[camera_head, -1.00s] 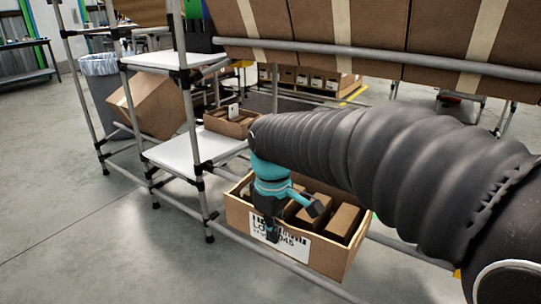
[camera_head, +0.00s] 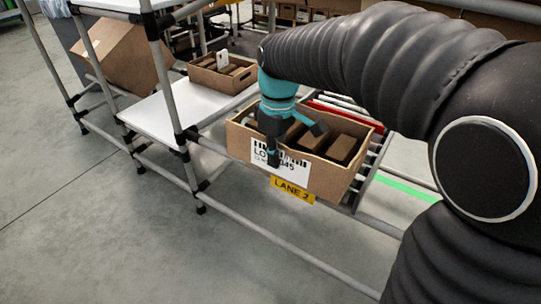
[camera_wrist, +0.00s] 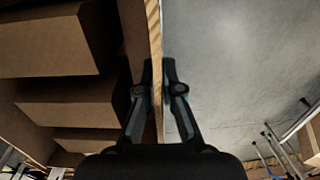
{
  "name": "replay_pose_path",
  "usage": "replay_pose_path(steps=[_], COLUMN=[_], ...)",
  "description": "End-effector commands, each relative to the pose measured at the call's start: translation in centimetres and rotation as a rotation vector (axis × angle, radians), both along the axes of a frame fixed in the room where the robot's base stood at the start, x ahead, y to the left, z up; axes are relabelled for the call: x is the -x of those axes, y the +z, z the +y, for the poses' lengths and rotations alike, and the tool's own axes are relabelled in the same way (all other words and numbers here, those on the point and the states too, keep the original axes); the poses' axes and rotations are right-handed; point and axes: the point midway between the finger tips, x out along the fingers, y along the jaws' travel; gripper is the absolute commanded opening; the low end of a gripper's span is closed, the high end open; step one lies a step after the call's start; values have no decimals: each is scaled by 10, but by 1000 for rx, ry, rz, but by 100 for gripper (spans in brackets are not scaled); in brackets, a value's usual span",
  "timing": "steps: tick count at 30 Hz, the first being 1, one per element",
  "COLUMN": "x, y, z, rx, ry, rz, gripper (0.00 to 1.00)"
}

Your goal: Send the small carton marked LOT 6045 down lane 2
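An open-topped small carton (camera_head: 328,181) with brown blocks in it has a white barcode label (camera_head: 293,166) on its front wall. The label reads "LO" and "045", the rest covered by my gripper. The carton is at the rollers (camera_head: 372,165) above the yellow LANE 2 sign (camera_head: 292,191); I cannot tell whether its base rests fully on them. My gripper (camera_head: 272,158) points down at the front wall. In the wrist view, its fingers (camera_wrist: 158,72) straddle that wall (camera_wrist: 155,35) and appear closed on it, one inside, one outside.
Another small open carton (camera_head: 205,76) stands behind on the left. A large tilted carton (camera_head: 125,55) leans on the rack at left. A white shelf (camera_head: 150,122) and an upright post (camera_head: 163,70) stand close left of the held carton. The floor in front is clear.

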Motion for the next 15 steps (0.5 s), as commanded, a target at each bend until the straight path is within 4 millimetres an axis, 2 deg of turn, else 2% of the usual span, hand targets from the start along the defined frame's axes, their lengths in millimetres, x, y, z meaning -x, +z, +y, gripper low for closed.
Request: replay_pose_path(steps=[15], x=[-37], y=[-10], z=[-25], rx=[0], ry=[-4], rz=[0], gripper=[0])
